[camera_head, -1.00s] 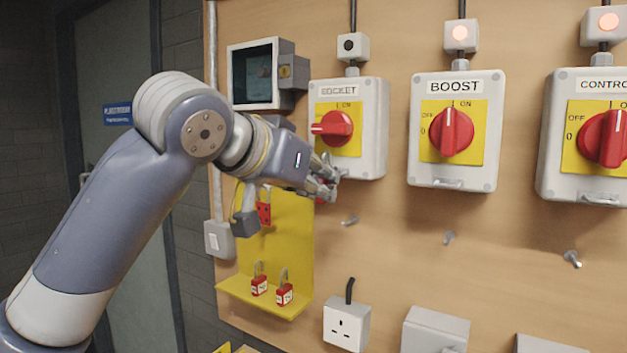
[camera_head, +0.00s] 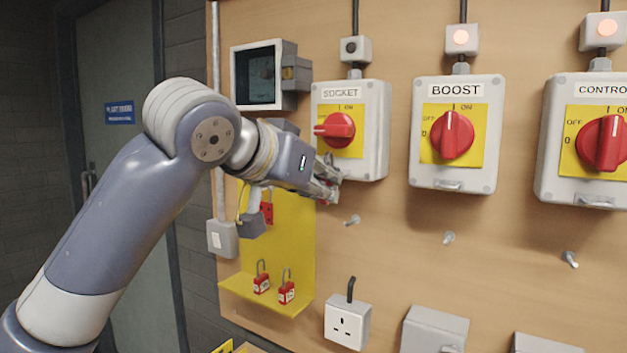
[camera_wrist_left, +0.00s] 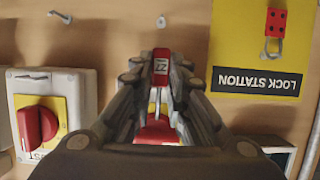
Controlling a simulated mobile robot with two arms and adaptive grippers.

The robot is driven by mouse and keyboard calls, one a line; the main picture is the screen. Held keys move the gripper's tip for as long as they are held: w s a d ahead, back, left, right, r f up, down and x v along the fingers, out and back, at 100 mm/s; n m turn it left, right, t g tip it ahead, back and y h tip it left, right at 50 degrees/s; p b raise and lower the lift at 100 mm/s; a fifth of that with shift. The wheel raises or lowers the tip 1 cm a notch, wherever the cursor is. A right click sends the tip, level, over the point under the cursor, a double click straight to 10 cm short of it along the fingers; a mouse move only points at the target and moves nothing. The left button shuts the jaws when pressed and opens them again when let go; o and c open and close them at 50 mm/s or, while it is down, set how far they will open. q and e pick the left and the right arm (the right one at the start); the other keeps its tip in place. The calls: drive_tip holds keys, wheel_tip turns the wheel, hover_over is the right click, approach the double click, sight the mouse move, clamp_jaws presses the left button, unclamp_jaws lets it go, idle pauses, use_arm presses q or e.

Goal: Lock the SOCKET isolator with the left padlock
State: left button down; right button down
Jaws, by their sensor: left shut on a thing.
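My left gripper (camera_head: 330,184) is shut on a red padlock (camera_wrist_left: 161,67), just below the lower edge of the SOCKET isolator (camera_head: 375,130). In the left wrist view the padlock's red body with a white label sits between the fingertips, its metal shackle pointing toward the isolator. The isolator's red handle (camera_head: 335,130) lies sideways, toward OFF; it also shows beyond the fingers in the left wrist view (camera_wrist_left: 157,132). The fingers hide the isolator's bottom lug, so I cannot tell whether the shackle is in it. My right gripper is out of view.
Two red padlocks, one on the left (camera_head: 261,283) and one on the right (camera_head: 287,291), stand on the yellow lock station's shelf (camera_head: 255,299). A red hasp (camera_head: 267,212) hangs above. The BOOST isolator (camera_head: 482,172) is to the right. Metal pegs (camera_head: 352,220) stick out below the isolators.

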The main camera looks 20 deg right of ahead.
use_arm(q)
drive_tip(key=shift+w+d+f, duration=0.1)
drive_tip(key=shift+d+f, duration=0.05)
drive_tip(key=shift+f, duration=0.05)
idle(0.4)
drive_tip(key=shift+f, duration=0.1)
